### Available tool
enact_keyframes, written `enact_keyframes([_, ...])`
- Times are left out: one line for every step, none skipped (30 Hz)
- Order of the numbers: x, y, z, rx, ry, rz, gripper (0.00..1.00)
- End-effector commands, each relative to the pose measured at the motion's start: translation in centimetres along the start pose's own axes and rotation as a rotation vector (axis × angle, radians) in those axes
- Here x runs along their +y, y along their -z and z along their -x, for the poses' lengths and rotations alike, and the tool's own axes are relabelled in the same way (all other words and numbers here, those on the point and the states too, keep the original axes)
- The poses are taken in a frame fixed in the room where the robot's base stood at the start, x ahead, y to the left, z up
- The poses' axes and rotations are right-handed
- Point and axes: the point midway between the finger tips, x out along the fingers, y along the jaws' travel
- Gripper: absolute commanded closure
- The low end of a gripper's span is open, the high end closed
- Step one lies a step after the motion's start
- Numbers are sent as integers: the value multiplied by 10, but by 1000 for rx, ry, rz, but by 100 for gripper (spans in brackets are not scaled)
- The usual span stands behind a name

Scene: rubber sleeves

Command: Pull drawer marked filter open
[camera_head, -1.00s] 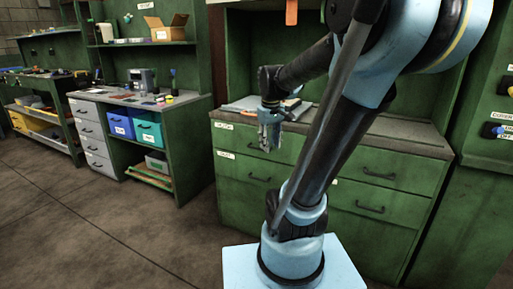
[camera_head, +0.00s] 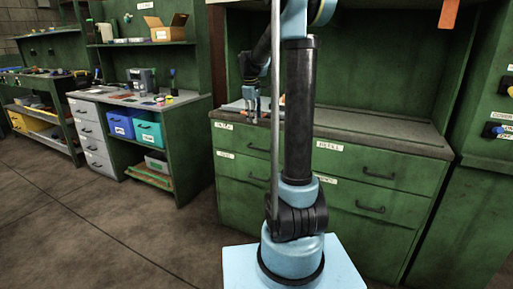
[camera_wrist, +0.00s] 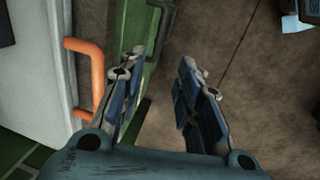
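The green drawer cabinet (camera_head: 240,194) stands behind my arm. Its top left drawer (camera_head: 236,139) is shut and has a small white label (camera_head: 223,126) too blurred to read. A dark handle (camera_head: 258,148) shows on that drawer, partly behind my arm. My gripper (camera_head: 252,114) is by the countertop edge, above the top left drawer's handle. In the wrist view my gripper (camera_wrist: 160,88) is open and empty, its fingers apart. A dark handle (camera_wrist: 163,22) on the green front shows beyond the left finger, apart from it.
An orange curved handle (camera_wrist: 97,72) lies over the grey countertop (camera_head: 395,134), close left of my fingers in the wrist view. A bench with blue (camera_head: 119,124) and teal (camera_head: 148,130) bins stands left. The floor (camera_head: 90,215) in front is clear.

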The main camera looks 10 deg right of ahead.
Motion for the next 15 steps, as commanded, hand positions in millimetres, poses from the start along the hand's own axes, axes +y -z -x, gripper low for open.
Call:
enact_keyframes([1, 1, -2, -1, 0, 4, 68])
enact_keyframes([2, 2, -4, -1, 0, 5, 68])
enact_keyframes([2, 2, -6, -1, 0, 7, 68])
enact_keyframes([2, 2, -9, -1, 0, 7, 68])
enact_keyframes([2, 2, -12, -1, 0, 7, 68])
enact_keyframes([2, 2, -16, -1, 0, 7, 68])
enact_keyframes([2, 2, -20, -1, 0, 7, 68])
enact_keyframes([2, 2, -25, -1, 0, 6, 68])
enact_keyframes([2, 2, -31, -1, 0, 6, 68])
enact_keyframes([2, 2, -36, -1, 0, 6, 68])
enact_keyframes([2, 2, -42, -1, 0, 6, 68])
enact_keyframes([2, 2, -49, -1, 0, 6, 68])
enact_keyframes([2, 2, -54, -1, 0, 6, 68])
enact_keyframes([2, 2, -59, -1, 0, 6, 68])
enact_keyframes([2, 2, -66, -1, 0, 6, 68])
